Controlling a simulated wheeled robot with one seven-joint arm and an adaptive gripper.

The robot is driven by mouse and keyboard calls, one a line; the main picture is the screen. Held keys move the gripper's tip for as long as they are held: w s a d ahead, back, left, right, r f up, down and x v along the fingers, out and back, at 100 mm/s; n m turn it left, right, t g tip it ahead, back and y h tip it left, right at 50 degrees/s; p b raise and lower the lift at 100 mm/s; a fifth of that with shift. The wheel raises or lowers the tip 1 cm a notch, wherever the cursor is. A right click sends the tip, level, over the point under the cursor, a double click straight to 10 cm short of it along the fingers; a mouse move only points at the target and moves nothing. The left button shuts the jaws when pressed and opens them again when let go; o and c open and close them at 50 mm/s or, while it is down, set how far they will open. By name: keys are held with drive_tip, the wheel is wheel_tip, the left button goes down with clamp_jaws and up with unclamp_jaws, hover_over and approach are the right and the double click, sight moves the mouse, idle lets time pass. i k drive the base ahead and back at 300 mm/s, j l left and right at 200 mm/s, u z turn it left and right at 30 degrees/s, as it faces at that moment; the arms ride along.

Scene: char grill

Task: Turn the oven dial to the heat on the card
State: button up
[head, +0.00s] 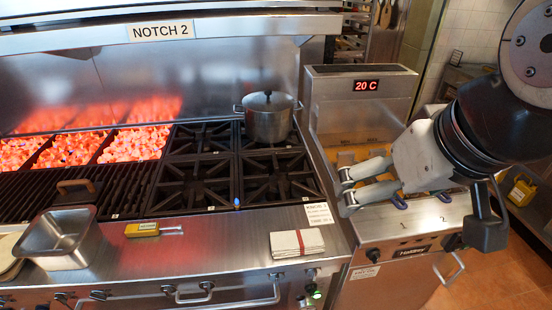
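A card reading "NOTCH 2" (160,31) is fixed on the hood edge at the top. Several dark dials line the range's front edge, cut off low in the picture; one dial (98,294) is at the left. Another dial (310,290) at the right has a green glow beside it. I cannot tell which is the oven dial, and their pointer marks are too small to read. My gripper (346,189) is open and empty, with its two fingers apart.
A fryer (407,232) with a red "20 C" display (367,85) stands right. A lidded pot (269,117) is on a back burner. A steel pan (62,240), yellow-handled tool (143,229) and folded cloth (297,243) lie along the front ledge. Hot coals (131,143) glow at left.

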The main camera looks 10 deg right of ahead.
sight(310, 289)
drive_tip(key=k+j, duration=0.15)
drive_tip(key=j, duration=0.25)
drive_tip(key=k+j, duration=0.1)
drive_tip(key=j, duration=0.25)
drive_tip(key=k+j+z, duration=0.1)
drive_tip(key=j, duration=0.3)
drive_tip(key=k+j, duration=0.15)
drive_tip(key=j, duration=0.25)
drive_tip(key=k+j, duration=0.15)
drive_tip(key=j, duration=0.2)
drive_tip(key=k+j, duration=0.15)
drive_tip(key=j, duration=0.2)
drive_tip(key=j+z, duration=0.05)
